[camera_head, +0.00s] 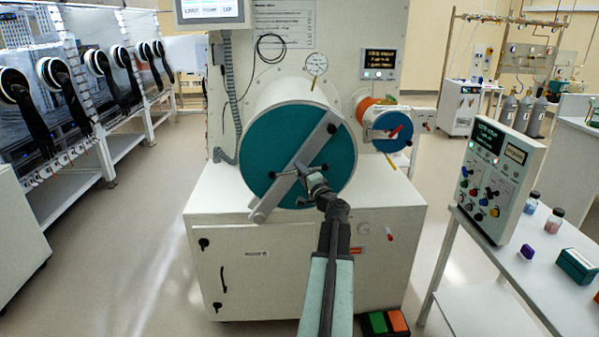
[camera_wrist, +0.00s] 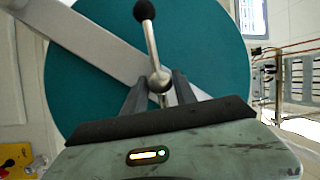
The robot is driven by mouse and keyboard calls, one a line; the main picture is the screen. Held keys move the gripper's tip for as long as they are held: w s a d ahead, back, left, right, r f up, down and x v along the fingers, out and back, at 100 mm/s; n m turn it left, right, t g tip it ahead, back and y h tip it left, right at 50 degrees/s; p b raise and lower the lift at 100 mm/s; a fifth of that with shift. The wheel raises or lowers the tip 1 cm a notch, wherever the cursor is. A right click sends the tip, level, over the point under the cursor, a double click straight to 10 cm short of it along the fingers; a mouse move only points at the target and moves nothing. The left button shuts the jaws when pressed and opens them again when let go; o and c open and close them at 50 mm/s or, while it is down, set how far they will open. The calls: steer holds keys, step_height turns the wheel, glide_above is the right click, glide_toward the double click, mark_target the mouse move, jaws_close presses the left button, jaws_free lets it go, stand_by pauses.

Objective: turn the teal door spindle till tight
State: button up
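The round teal door (camera_head: 262,158) closes the large white cylinder, and a grey diagonal bar (camera_head: 275,198) crosses it. The door also fills much of the wrist view (camera_wrist: 215,50). At its middle is the spindle, a metal hub (camera_wrist: 160,82) with a rod handle. One end of the rod points up and carries a black ball (camera_wrist: 144,10); the lower end runs down between my fingers. My gripper (camera_head: 314,178) is at the spindle. Its two dark fingers (camera_wrist: 160,76) stand apart, one on each side of the hub and lower rod. Contact cannot be made out.
A smaller blue door with a red handle (camera_head: 395,131) sits to the right on the same cabinet. A white table (camera_head: 540,285) with a control panel (camera_head: 495,180) stands at the right. Glovebox gloves (camera_head: 60,85) hang at the left. Open floor (camera_head: 145,240) lies left of the cabinet.

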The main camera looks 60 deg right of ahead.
jaws_close()
stand_by(1.4)
